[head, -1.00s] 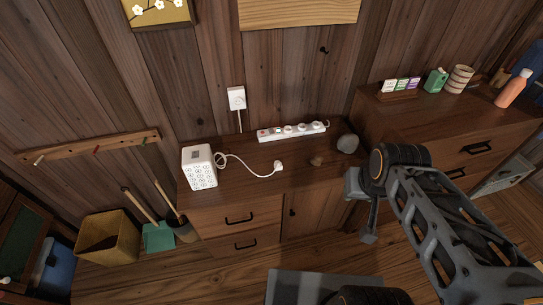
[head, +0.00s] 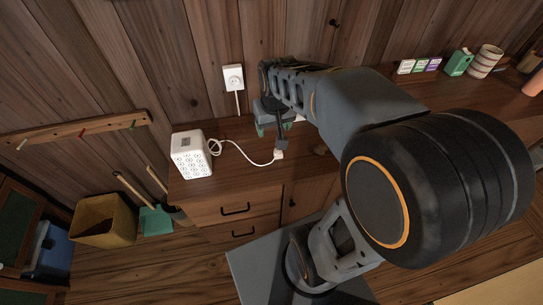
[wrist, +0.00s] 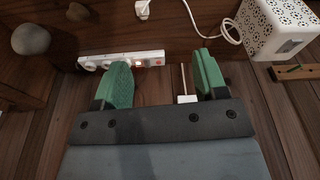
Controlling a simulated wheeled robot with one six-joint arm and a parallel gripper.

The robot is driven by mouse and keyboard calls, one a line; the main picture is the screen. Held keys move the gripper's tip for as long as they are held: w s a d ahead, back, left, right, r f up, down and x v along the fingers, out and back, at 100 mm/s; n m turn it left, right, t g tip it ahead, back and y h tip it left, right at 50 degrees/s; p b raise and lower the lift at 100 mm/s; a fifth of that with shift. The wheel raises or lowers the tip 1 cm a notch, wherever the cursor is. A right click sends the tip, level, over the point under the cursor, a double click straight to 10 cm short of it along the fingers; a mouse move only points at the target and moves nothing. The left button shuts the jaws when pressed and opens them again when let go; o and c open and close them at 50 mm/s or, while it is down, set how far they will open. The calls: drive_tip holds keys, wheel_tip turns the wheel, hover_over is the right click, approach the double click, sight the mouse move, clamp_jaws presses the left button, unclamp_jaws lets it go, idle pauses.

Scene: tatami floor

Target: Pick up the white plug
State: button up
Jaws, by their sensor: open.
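The white plug (head: 279,154) lies on the dark wooden cabinet top, at the end of a white cord that runs to the white patterned box (head: 191,157). In the wrist view the plug (wrist: 143,10) shows at the top edge, beyond the fingertips and apart from them. My gripper (head: 273,129) is over the cabinet top, just behind the plug in the head view. In the wrist view its green fingers (wrist: 162,62) are spread, with nothing held between them.
A white power strip (wrist: 130,58) lies across the view near the fingertips; my arm mostly hides it in the head view. A grey round stone (wrist: 31,39) sits beyond its end. A wall outlet (head: 233,78) with a cord is behind the cabinet.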

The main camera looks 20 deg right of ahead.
drive_tip(key=w+d+f+m+g+b, duration=0.1)
drive_tip(key=w+d+f+b, duration=0.1)
drive_tip(key=w+d+f, duration=0.3)
drive_tip(key=w+d+f+g+b, duration=0.1)
drive_tip(key=w+f, duration=0.2)
drive_tip(key=f, duration=0.3)
hover_over(278, 152)
wheel_tip(278, 152, down, 9)
drive_tip(key=shift+f+b, duration=0.1)
drive_tip(key=shift+b, duration=0.25)
drive_tip(key=shift+s+f, duration=0.1)
drive_tip(key=shift+f, duration=2.75)
drive_tip(key=c, duration=1)
drive_tip(key=shift+o, duration=0.2)
drive_tip(key=shift+r, duration=0.2)
